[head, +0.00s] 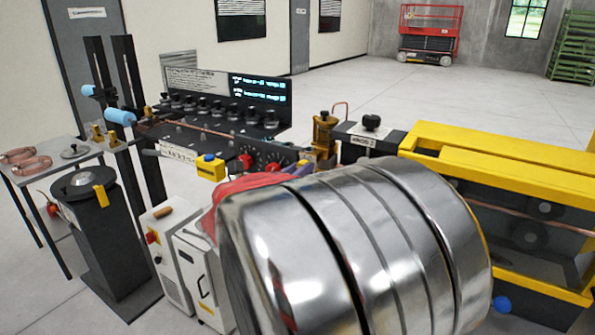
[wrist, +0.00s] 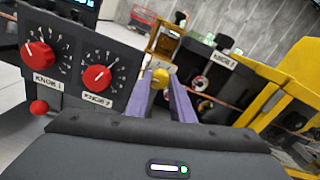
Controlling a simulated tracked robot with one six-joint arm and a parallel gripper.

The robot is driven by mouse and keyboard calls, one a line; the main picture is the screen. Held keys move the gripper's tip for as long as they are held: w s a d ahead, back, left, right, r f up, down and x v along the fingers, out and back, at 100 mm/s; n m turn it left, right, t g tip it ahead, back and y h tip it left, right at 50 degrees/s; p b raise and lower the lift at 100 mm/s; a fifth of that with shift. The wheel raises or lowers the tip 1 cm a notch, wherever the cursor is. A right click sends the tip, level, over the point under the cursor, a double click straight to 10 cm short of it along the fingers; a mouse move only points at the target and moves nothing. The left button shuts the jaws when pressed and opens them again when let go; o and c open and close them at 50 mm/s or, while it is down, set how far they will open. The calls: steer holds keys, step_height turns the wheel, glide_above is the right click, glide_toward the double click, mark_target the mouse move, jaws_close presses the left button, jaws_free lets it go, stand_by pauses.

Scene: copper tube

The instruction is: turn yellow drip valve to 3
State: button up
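A round yellow knob (wrist: 160,78), which looks like the drip valve, shows in the wrist view straight ahead of my gripper (wrist: 160,84). My two lilac fingers stand apart, one on each side of the knob. I cannot tell whether they touch it, or which number it points to. In the head view, my large shiny metal arm hides most of this area. Only a bit of my lilac gripper (head: 303,167) shows past it, just below a brass fitting (head: 324,135).
Two red dials, knob 1 (wrist: 38,56) and knob 2 (wrist: 97,77), sit on the dark panel left of my fingers, with a red ball (wrist: 39,107) below. A yellow frame (wrist: 268,90) stands to the right. A copper tube (head: 200,129) runs along the bench.

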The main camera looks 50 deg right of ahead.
jaws_close()
